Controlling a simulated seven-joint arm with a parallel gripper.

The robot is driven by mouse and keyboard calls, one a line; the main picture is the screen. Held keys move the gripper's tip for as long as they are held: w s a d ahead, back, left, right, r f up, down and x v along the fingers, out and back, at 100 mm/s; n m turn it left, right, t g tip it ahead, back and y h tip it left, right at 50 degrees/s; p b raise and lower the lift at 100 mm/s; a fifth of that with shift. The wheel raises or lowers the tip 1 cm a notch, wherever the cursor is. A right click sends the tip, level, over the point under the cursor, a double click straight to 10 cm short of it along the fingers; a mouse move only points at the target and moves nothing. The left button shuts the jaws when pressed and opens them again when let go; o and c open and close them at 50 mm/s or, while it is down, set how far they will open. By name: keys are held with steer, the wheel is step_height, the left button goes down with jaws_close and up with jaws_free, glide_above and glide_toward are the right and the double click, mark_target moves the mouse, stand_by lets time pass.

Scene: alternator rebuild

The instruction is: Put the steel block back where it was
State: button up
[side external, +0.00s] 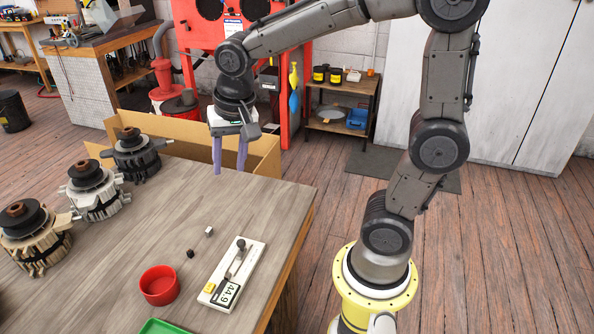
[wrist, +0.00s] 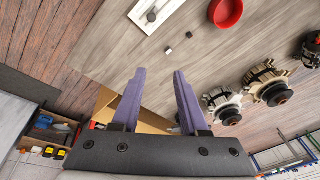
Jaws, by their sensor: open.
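A small light grey cube (side external: 209,231), which looks like the steel block, sits on the wooden workbench (side external: 245,205). A small dark cube (side external: 190,253) lies close by, nearer the red bowl. Both also show in the wrist view, the light cube (wrist: 168,51) nearer my gripper and the dark cube (wrist: 188,34) beyond it. My gripper (side external: 229,172) points down near the bench's far edge, above and well apart from both cubes. Its purple fingers are spread with nothing between them, as the wrist view (wrist: 159,74) also shows.
A white device (side external: 232,273) with a numbered display and a red bowl (side external: 160,285) stand near the cubes. Several alternator parts (side external: 96,190) line the left side. A cardboard box (side external: 185,135) stands beyond the far edge. A green tray (side external: 163,327) shows at the bottom.

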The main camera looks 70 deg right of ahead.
steer(key=s+a+r+n+t, duration=0.1)
steer(key=s+r+n+t, duration=0.1)
steer(key=s+n, duration=0.7)
steer(key=s, duration=0.6)
steer(key=shift+a+n+t+y, duration=0.15)
steer(key=shift+n+t+y, duration=0.15)
steer(key=shift+t+y, duration=0.1)
